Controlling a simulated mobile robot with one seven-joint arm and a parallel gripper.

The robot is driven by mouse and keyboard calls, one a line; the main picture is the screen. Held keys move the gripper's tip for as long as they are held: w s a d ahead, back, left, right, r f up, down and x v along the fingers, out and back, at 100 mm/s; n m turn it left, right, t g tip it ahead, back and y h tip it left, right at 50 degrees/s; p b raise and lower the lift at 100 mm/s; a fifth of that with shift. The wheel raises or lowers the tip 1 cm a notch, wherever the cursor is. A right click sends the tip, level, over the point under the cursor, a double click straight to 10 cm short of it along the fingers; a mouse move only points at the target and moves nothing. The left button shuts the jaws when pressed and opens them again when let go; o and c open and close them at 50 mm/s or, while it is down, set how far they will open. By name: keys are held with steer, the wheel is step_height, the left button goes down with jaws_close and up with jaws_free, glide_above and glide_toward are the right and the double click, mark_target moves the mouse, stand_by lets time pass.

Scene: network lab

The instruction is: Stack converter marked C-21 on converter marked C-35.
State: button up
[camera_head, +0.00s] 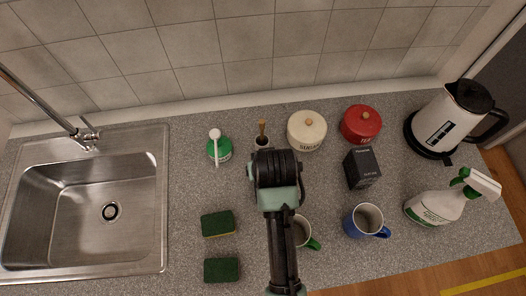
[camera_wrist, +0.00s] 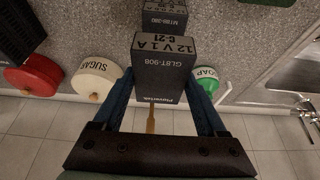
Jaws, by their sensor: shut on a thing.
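In the wrist view a dark grey box marked C-21, 12 V 1 A (camera_wrist: 165,68), sits between the two fingers of my gripper (camera_wrist: 168,100); the gripper is shut on it. Another dark box, printed MT8B-380 (camera_wrist: 163,18), shows just beyond it at the top edge, partly cut off. No C-35 mark is readable on it. I cannot tell whether the two boxes touch. In the head view my gripper (camera_head: 277,185) points down over the middle of the counter and hides both boxes.
A black box (camera_head: 362,168) stands at right, near the sugar canister (camera_head: 307,132) and red tea canister (camera_head: 361,125). A blue mug (camera_head: 364,221), a green-handled mug (camera_head: 302,232), two sponges (camera_head: 218,224), a soap bottle (camera_head: 220,150) and a wooden-handled brush (camera_head: 262,130) surround the arm. The sink (camera_head: 85,205) is left.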

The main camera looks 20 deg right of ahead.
steer(key=shift+f, duration=2.2)
steer(key=shift+f, duration=0.15)
steer(key=o, duration=1.6)
steer(key=v, duration=1.2)
